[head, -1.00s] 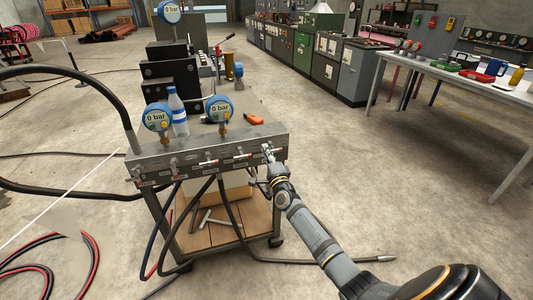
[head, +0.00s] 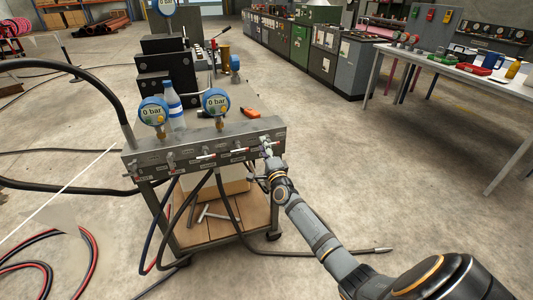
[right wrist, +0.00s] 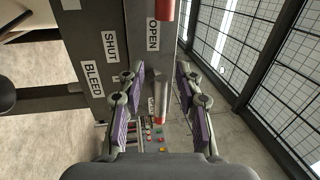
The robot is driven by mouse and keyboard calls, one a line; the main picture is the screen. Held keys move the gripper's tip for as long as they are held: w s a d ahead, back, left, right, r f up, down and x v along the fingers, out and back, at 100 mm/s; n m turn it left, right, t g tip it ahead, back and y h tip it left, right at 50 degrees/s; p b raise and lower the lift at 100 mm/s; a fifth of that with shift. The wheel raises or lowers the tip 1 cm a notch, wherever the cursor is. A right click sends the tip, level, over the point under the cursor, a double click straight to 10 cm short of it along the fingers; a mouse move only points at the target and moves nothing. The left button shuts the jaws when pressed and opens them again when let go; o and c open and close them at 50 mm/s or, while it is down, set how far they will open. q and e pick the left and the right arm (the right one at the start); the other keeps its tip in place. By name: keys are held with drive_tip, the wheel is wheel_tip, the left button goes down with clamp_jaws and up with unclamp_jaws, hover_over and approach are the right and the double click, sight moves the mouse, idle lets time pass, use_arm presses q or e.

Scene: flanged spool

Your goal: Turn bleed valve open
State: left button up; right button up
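The bleed valve is at the right end of the grey manifold block (head: 190,153). In the right wrist view the block's face (right wrist: 93,55) carries labels BLEED, SHUT and OPEN. A metal lever (right wrist: 159,92) with a red end stands between my right gripper's purple-padded fingers. My right gripper (right wrist: 158,105) is open around the lever, with a gap on each side. In the head view my right gripper (head: 267,160) is at the block's right end and hides most of the valve. My left gripper is not in view.
Two blue gauges reading 0 bar (head: 153,112) (head: 216,102) stand on the block. A bottle (head: 174,105) and an orange tool (head: 250,113) are behind it. Hoses hang below the block, over the cart's wooden shelf (head: 228,226). The floor to the right is clear up to a workbench (head: 455,70).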

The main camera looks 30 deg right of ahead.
drive_tip(key=v, duration=1.1)
drive_tip(key=shift+s, duration=0.25)
drive_tip(key=shift+f, duration=0.2)
drive_tip(key=s+a+f+n+g+y+p, duration=0.25)
drive_tip(key=s+f+n+g, duration=0.45)
drive_tip(key=f, duration=0.8)
drive_tip(key=s+a+f+n+g+y+p, duration=0.15)
drive_tip(key=s+f+n+p, duration=0.5)
drive_tip(key=f, duration=0.95)
drive_tip(key=s+a+f+n+g, duration=0.1)
drive_tip(key=s+f+n+g, duration=0.1)
drive_tip(key=s, duration=0.9)
drive_tip(key=s+a+f+n+g+p, duration=0.1)
drive_tip(key=s+a+f+n+g, duration=0.1)
drive_tip(key=s+f, duration=0.5)
drive_tip(key=s+a+f+n+g, duration=0.1)
drive_tip(key=s+f+n+g, duration=0.2)
drive_tip(key=s, duration=1.2)
drive_tip(key=f+g, duration=0.1)
drive_tip(key=g, duration=0.2)
drive_tip(key=shift+s+a+f, duration=0.25)
drive_tip(key=shift+s+a, duration=0.05)
drive_tip(key=shift+a, duration=0.05)
drive_tip(key=shift+d, duration=0.1)
